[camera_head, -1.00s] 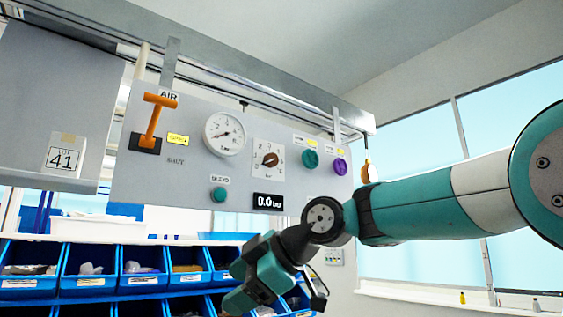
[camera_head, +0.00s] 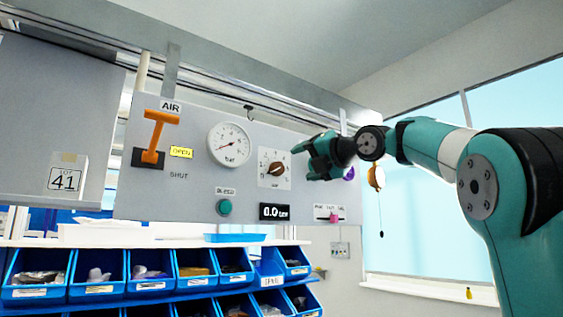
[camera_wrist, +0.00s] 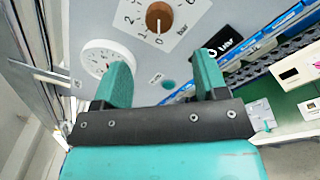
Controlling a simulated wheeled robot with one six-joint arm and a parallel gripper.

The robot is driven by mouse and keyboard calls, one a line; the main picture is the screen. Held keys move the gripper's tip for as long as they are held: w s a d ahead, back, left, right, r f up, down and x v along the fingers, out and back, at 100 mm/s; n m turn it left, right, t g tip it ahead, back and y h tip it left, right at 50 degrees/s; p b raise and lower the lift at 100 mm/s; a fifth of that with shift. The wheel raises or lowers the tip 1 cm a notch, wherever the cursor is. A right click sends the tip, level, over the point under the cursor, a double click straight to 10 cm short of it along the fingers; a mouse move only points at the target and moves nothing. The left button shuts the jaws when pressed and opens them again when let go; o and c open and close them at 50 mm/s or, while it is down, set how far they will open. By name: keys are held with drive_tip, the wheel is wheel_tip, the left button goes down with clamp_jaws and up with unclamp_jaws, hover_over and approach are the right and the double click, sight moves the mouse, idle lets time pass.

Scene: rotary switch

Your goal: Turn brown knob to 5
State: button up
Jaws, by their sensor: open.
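The brown knob (camera_head: 276,168) sits on a white square dial plate (camera_head: 263,179) on the grey panel. In the wrist view the knob (camera_wrist: 159,17) is at the top centre, above the gap between my fingers. The digits 0 and 1 show below it there, and a pale mark on the knob seems to face the 0; the 5 is not readable. My gripper (camera_head: 311,158) is just right of the dial in the head view, apart from the knob. Its two green fingers (camera_wrist: 162,75) are open and empty in the wrist view.
A round gauge (camera_head: 230,144) is left of the dial. A digital display (camera_head: 274,212) below reads 0.0. An orange lever (camera_head: 155,137), a green button (camera_head: 225,207) and a pink knob (camera_head: 333,217) are also on the panel. Blue bins (camera_head: 95,272) stand below.

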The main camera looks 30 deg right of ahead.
sight(279, 169)
drive_tip(key=w+p, duration=0.1)
drive_tip(key=w, duration=0.1)
drive_tip(key=w+p, duration=0.1)
drive_tip(key=w, duration=0.2)
drive_tip(key=w+a+p, duration=0.1)
drive_tip(key=w, duration=0.2)
drive_tip(key=shift+r+p, duration=0.2)
drive_tip(key=shift+p, duration=0.2)
drive_tip(key=shift+w+a+f, duration=0.1)
drive_tip(key=shift+w+f, duration=0.05)
drive_tip(key=shift+w, duration=0.45)
drive_tip(key=c, duration=0.9)
